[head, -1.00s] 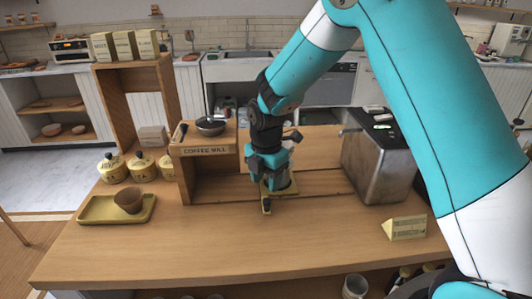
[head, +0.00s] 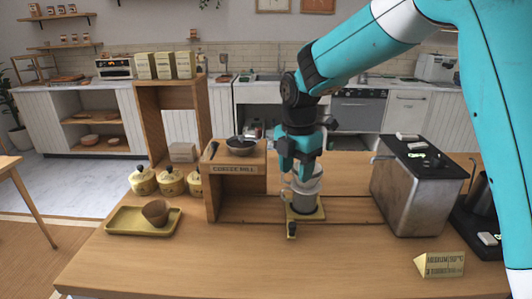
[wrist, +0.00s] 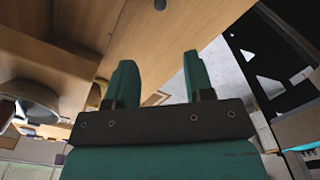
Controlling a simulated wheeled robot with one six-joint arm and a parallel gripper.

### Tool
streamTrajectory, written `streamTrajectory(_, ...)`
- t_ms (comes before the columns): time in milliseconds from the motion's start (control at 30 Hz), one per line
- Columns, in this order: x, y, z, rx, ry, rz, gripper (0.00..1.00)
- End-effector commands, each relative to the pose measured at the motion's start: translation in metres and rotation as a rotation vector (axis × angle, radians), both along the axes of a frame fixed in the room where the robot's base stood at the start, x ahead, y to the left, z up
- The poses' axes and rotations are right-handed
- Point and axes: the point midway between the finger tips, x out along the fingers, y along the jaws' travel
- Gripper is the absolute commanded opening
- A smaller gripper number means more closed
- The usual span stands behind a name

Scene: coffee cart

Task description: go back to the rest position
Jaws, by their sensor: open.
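My gripper (head: 299,172) is open, with its teal fingers pointing down over the counter. In the wrist view the two fingers (wrist: 156,62) stand apart with nothing held between them. In the head view a grey-white cylindrical container (head: 306,187) stands on a small yellow stand (head: 291,225), just below and behind the fingers. The fingers hide part of the container, and I cannot tell whether they touch it.
A wooden stand marked coffee mill (head: 233,170) is close on the left, a metal machine (head: 410,195) on the right. A yellow tray (head: 124,223) with a brown cup (head: 155,212) is at left, a small sign (head: 440,264) at front right. The counter's front middle is clear.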

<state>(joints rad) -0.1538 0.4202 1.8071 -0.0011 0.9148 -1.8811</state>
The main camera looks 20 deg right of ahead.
Motion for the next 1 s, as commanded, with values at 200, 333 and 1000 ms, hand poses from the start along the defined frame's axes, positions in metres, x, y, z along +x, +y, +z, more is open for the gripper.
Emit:
streamTrajectory(200, -0.016, 0.007, 0.009, 0.022, -0.008, -0.088, 0.48)
streamTrajectory(333, -0.056, 0.023, 0.027, 0.08, -0.013, -0.313, 0.48)
streamTrajectory(1000, -0.269, 0.078, 0.051, 0.3, 0.258, -1.397, 0.48)
